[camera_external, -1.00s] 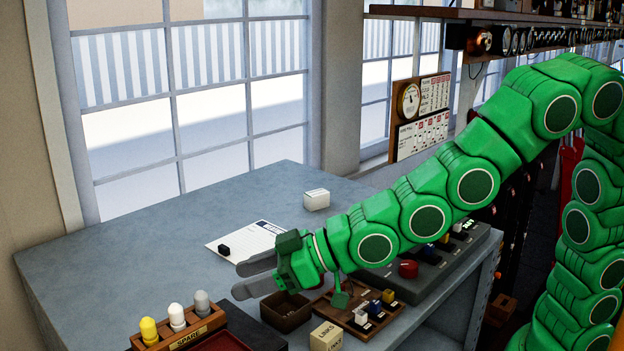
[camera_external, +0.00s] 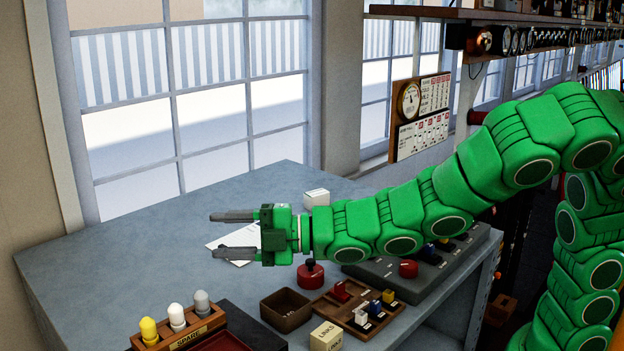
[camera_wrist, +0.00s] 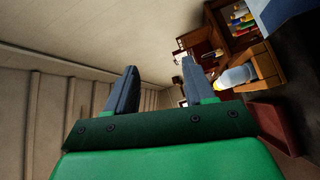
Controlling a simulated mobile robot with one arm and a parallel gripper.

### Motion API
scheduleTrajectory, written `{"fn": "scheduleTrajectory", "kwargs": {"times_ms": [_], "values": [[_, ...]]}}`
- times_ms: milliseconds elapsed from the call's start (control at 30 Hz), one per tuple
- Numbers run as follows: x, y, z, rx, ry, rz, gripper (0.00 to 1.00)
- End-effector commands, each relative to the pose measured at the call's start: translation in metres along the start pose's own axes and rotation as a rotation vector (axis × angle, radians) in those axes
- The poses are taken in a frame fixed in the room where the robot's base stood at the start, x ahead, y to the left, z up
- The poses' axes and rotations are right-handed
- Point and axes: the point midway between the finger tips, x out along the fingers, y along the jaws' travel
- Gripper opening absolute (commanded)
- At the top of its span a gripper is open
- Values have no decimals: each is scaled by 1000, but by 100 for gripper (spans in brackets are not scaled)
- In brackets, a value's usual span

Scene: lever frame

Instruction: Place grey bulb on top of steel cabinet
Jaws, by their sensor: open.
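The grey bulb (camera_external: 201,302) stands upright at the right end of a wooden SPARE rack (camera_external: 190,337), beside a white bulb (camera_external: 177,317) and a yellow bulb (camera_external: 149,331). A pale bulb (camera_wrist: 232,77) in a wooden holder in the wrist view looks like the grey one. My gripper (camera_external: 232,235) is open and empty, above and to the right of the rack, with its fingers pointing left. Its fingers (camera_wrist: 163,88) also show apart in the wrist view. I cannot tell for certain which thing is the steel cabinet; the broad blue-grey top (camera_external: 110,265) may be it.
A brown open box (camera_external: 286,310), a red knob (camera_external: 311,274), a wooden tray (camera_external: 335,310) of small blocks and a LINKS box (camera_external: 326,336) stand right of the rack. A white box (camera_external: 317,197) is behind my arm. The left of the blue-grey top is clear.

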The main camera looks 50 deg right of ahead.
Motion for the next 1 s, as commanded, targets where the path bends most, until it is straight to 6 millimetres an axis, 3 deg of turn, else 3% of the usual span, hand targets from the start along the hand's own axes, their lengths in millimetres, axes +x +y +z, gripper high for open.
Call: {"fn": "scheduleTrajectory", "kwargs": {"times_ms": [267,600,800,1000], "values": [[4,-5,3,-684,139,105,53],[-8,-47,-1,-1431,345,263,53],[-19,-70,-3,-1696,441,357,53],[-22,-78,-4,-1778,472,395,53]]}}
